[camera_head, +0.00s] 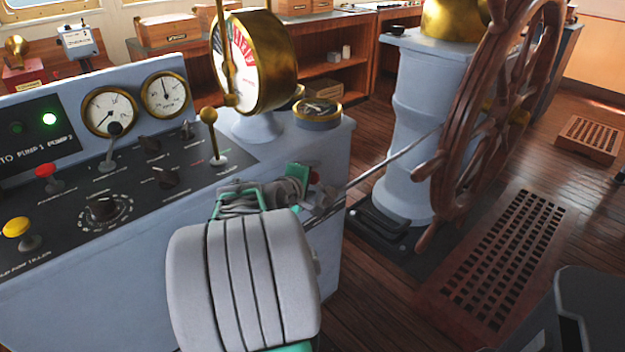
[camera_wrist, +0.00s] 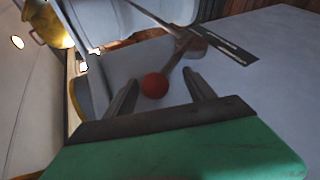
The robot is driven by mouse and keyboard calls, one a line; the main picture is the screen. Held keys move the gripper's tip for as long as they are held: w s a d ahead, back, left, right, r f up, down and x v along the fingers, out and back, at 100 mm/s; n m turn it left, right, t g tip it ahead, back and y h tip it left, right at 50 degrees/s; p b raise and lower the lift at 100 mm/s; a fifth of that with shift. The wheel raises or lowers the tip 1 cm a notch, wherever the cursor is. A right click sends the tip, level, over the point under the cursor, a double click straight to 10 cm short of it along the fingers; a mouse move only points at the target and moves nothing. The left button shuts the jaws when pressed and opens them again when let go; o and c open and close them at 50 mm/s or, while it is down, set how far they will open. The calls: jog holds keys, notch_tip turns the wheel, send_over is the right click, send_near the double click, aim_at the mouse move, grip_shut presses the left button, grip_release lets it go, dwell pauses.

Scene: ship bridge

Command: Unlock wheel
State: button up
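The wooden ship's wheel (camera_head: 478,115) stands upright at the right of the head view, on a pale blue pedestal (camera_head: 405,150). A lever with a red ball knob (camera_wrist: 155,85) shows in the wrist view. Its shaft (camera_wrist: 177,62) runs back to a bracket with a dark slotted plate (camera_wrist: 225,45). The red knob (camera_head: 314,177) is partly hidden by my gripper in the head view. My gripper (camera_wrist: 160,79) is open, its fingers on either side of the knob with gaps showing. In the head view my gripper (camera_head: 320,198) is at the console's right side.
A blue console (camera_head: 90,280) with gauges, switches and knobs fills the left. A brass telegraph (camera_head: 270,60) stands on its corner. A thin metal rod (camera_head: 390,160) shows between console and wheel. A wooden grating (camera_head: 495,260) lies on the floor at right.

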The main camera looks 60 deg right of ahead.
jog(key=p+v, duration=0.1)
jog(key=v, duration=0.6)
jog(key=shift+a+r, duration=0.15)
jog(key=shift+a, duration=0.25)
